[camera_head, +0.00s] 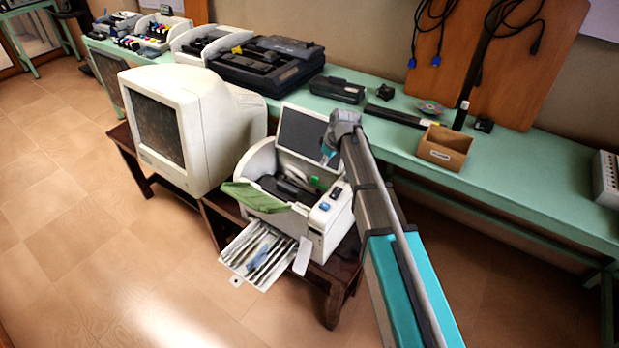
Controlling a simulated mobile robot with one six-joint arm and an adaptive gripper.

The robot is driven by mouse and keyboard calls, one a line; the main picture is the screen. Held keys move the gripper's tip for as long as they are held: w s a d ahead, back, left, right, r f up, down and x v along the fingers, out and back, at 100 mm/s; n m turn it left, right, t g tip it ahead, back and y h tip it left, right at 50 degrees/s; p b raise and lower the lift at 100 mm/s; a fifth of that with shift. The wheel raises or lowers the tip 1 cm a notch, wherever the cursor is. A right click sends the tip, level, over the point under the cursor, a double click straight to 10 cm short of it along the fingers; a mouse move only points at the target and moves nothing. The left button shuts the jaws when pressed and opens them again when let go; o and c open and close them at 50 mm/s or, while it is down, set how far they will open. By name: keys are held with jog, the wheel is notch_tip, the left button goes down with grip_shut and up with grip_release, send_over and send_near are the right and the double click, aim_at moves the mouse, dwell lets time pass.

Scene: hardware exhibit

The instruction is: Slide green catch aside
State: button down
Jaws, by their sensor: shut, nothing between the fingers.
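A small bright green part (317,182), which looks like the green catch, shows inside the open white printer (305,225), towards the right of its dark interior. My gripper (327,158) is shut and empty, seen small at the end of my arm. In the picture it appears just above the green part, in front of the raised dark lid panel (302,133). I cannot tell the exact gap between them. My wrist and arm hide part of the printer's right side.
A tray of papers (262,254) sticks out at the front. A beige monitor (190,128) stands close on the left. A green bench (530,185) with a cardboard box (445,148) runs behind.

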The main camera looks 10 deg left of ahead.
aim_at(317, 182)
jog(key=shift+w+a+f+n, duration=0.1)
jog(key=shift+w+a+n, duration=0.2)
jog(key=shift+a, duration=0.35)
jog(key=shift+w+a+n, duration=0.2)
jog(key=shift+w+a, duration=0.15)
jog(key=shift+a, duration=0.3)
jog(key=shift+f, duration=0.15)
jog(key=b+x, duration=0.9)
jog(key=shift+a+f, duration=0.2)
jog(key=shift+f, duration=0.05)
jog(key=shift+b, duration=0.3)
jog(key=shift+s+d, duration=0.35)
jog(key=shift+d, duration=0.5)
jog(key=shift+s+d, duration=0.35)
jog(key=shift+d, duration=0.5)
jog(key=shift+d+r, duration=0.1)
